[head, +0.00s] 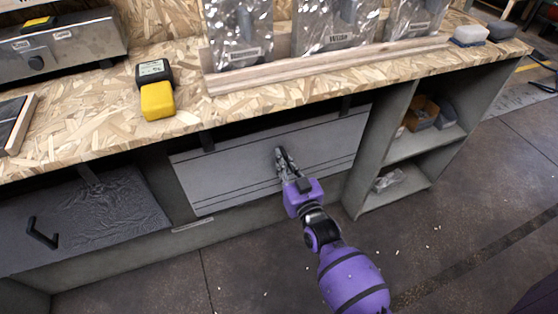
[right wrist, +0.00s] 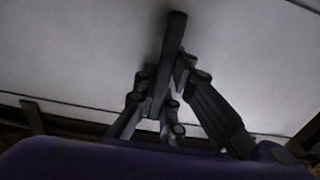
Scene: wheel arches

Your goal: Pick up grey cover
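The grey cover (head: 235,165) is a flat light-grey panel with thin dark lines, standing under the wooden bench top in the head view. Its pale face fills much of the right wrist view (right wrist: 80,50). My right gripper (head: 284,160) is at the middle of the panel, its purple body below and to the right. In the right wrist view, a dark bar handle (right wrist: 173,45) stands between the fingers, which look closed against it from both sides. My left gripper is not in view.
The bench top (head: 100,125) overhangs the cover and carries a yellow-and-black device (head: 156,97) and silver bags (head: 335,25). A dark panel with a black handle (head: 42,233) is at left. Open shelves (head: 412,145) stand at right. The floor (head: 450,240) in front is mostly clear.

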